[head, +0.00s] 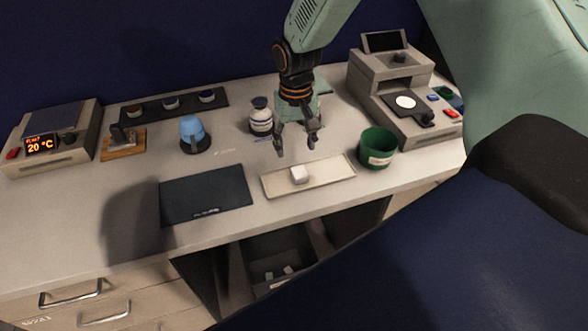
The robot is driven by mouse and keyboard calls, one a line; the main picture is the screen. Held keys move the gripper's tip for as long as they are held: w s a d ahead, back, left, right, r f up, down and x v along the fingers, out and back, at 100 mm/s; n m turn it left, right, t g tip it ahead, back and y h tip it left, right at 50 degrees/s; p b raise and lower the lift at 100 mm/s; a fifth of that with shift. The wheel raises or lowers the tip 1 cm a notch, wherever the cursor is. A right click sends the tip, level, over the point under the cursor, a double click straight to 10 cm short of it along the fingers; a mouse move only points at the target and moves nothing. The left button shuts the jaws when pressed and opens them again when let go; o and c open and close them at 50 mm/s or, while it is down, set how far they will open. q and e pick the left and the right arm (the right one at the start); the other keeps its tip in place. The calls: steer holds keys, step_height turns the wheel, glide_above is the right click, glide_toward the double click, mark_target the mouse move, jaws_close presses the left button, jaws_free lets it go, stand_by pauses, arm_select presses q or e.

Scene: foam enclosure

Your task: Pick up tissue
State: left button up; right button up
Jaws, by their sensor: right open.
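A small white folded tissue (299,174) lies on a cream rectangular tray (330,174) near the front of the bench. My right gripper (296,147) hangs from above, its fingers apart and empty, pointing down over the back edge of the tray. It appears to be above the tissue, with a visible gap between. My left gripper is not in view.
A black mat (206,195) lies left.

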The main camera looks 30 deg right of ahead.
mark_target(300, 170)
steer(key=f, duration=0.2)
steer(key=s, duration=0.1)
steer(key=shift+s+d+f, duration=0.1)
steer(key=shift+d+f, duration=0.3)
steer(key=f, duration=0.3)
steer(key=shift+w+a+f+p, duration=0.25)
steer(key=shift+f+p, duration=0.1)
steer(key=shift+s+f, duration=0.1)
steer(key=shift+f, duration=0.3)
steer(key=shift+s+d, duration=0.2)
steer(key=shift+w+a, duration=0.2)
steer(key=shift+w, duration=0.1)
steer(key=c, duration=0.5)
steer(key=shift+s, duration=0.1)
steer(key=c, duration=0.3)
steer(key=shift+s+d+r, duration=0.1)
steer(key=shift+s+d, duration=0.05)
